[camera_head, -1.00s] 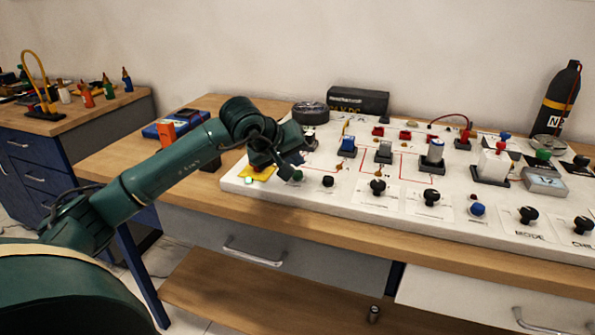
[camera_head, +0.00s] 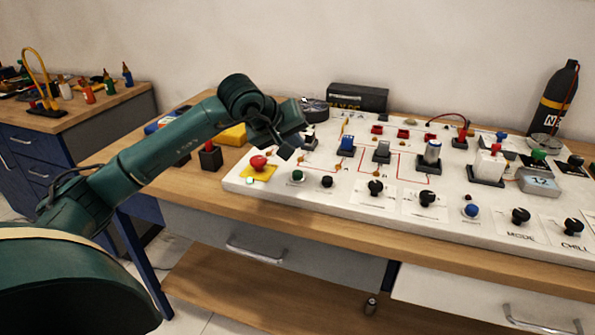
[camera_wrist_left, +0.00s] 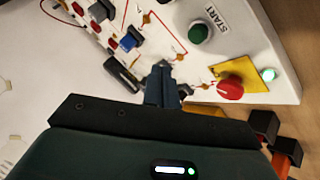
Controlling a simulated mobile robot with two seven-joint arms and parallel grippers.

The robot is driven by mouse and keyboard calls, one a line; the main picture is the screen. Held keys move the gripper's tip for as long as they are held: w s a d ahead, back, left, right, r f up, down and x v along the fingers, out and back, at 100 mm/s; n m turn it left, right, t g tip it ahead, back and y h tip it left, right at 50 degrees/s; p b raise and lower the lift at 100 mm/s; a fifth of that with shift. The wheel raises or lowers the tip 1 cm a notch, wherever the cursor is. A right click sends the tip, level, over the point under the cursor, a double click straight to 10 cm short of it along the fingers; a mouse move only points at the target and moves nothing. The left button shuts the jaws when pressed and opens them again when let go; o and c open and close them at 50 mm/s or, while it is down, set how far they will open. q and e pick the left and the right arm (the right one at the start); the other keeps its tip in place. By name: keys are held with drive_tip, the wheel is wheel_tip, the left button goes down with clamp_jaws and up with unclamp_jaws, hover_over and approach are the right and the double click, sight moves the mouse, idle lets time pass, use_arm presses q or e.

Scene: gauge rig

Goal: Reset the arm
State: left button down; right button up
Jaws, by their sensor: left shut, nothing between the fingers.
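My left gripper (camera_head: 291,150) is shut and empty. It hangs above the left end of the white gauge panel (camera_head: 330,203), apart from the controls as far as I can tell. In the left wrist view its closed fingers (camera_wrist_left: 160,75) point toward the panel. A red mushroom button (camera_head: 258,163) on a yellow plate sits at the panel's left corner, just left of and below the gripper. It also shows in the left wrist view (camera_wrist_left: 230,89), beside a lit green lamp (camera_wrist_left: 267,74) and the green START button (camera_wrist_left: 198,31). My right gripper is out of view.
Black knobs, including one at the front (camera_head: 375,188), and several coloured switches stand up from the panel. A red-topped black block (camera_head: 210,155) stands left of it. A dark gas bottle (camera_head: 555,98) stands at the back right. The wooden front edge (camera_head: 240,207) is clear.

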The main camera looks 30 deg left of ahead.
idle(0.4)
